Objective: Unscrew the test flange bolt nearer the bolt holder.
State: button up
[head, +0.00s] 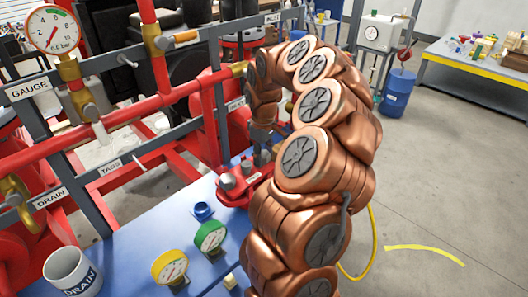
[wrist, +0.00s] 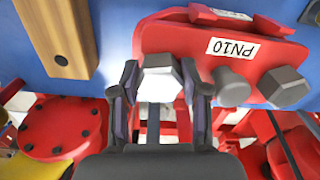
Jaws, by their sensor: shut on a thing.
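The red test flange (wrist: 160,35) with a PN10 label lies on the blue bench top; it also shows in the head view (head: 232,198). My gripper (wrist: 166,78) is shut on a grey hex bolt (wrist: 160,84), with one finger on each side of its head. Another hex bolt (wrist: 284,88) and a plain grey round stub (wrist: 230,86) stand beside it on the flange, clear of the fingers. In the head view my gripper (head: 262,134) points down over the flange, and the held bolt is hard to make out.
A wooden block (wrist: 62,30) with a dark hole lies near the flange; I cannot tell if it is the bolt holder. A green gauge (head: 210,237), a yellow gauge (head: 169,267), a blue fitting (head: 202,211) and a DRAIN mug (head: 72,272) stand on the bench. Red pipework rises behind.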

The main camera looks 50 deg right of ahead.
jog(key=n+p, duration=0.1)
jog(key=n, duration=0.3)
jog(key=shift+r+p, duration=0.1)
jog(key=shift+p, duration=0.25)
jog(key=shift+n+p, duration=0.3)
jog(key=shift+n, duration=1)
jog(key=o, duration=1.2)
jog(key=shift+o, duration=0.2)
notch_tip(320, 180, up, 12)
